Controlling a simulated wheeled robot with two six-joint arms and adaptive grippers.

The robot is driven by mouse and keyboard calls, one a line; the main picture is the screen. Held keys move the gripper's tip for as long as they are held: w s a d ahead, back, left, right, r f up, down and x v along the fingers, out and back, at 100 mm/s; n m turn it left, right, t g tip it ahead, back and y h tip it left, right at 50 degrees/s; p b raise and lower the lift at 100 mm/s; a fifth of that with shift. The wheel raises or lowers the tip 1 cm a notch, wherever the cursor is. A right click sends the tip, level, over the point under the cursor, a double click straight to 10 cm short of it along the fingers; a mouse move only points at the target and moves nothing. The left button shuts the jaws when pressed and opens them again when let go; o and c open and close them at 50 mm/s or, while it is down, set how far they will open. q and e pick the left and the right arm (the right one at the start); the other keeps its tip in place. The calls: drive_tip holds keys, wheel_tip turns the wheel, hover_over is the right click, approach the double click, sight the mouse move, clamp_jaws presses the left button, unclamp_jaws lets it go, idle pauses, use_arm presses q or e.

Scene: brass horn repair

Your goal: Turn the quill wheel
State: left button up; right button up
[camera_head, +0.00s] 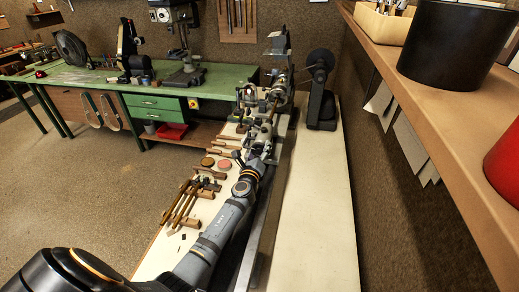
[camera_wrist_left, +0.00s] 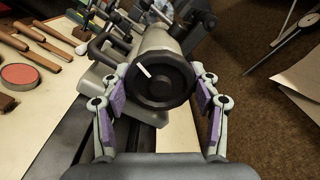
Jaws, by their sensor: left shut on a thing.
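The quill wheel (camera_wrist_left: 165,88) is a dark round handwheel with a pale mark on its face, at the end of a grey metal cylinder (camera_wrist_left: 158,40) in the left wrist view. My left gripper (camera_wrist_left: 161,95) has one purple-padded finger on each side of the wheel and is shut on it. In the head view my left gripper (camera_head: 260,153) is at the near end of the lathe (camera_head: 262,128); the wheel is too small and covered to make out there. My right gripper is not in view.
Hammers and wooden-handled tools (camera_head: 184,203) lie left of the lathe, near a red round tin (camera_head: 225,164). A shelf (camera_head: 425,105) with a black pot (camera_head: 455,45) overhangs the right side.

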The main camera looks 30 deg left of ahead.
use_arm(q)
drive_tip(key=shift+f+m, duration=0.1)
drive_tip(key=shift+m, duration=0.4)
idle(0.3)
drive_tip(key=o, duration=1.2)
drive_tip(key=shift+c, duration=0.2)
drive_tip(key=v, duration=1.2)
drive_tip(key=shift+s+d+f, duration=0.1)
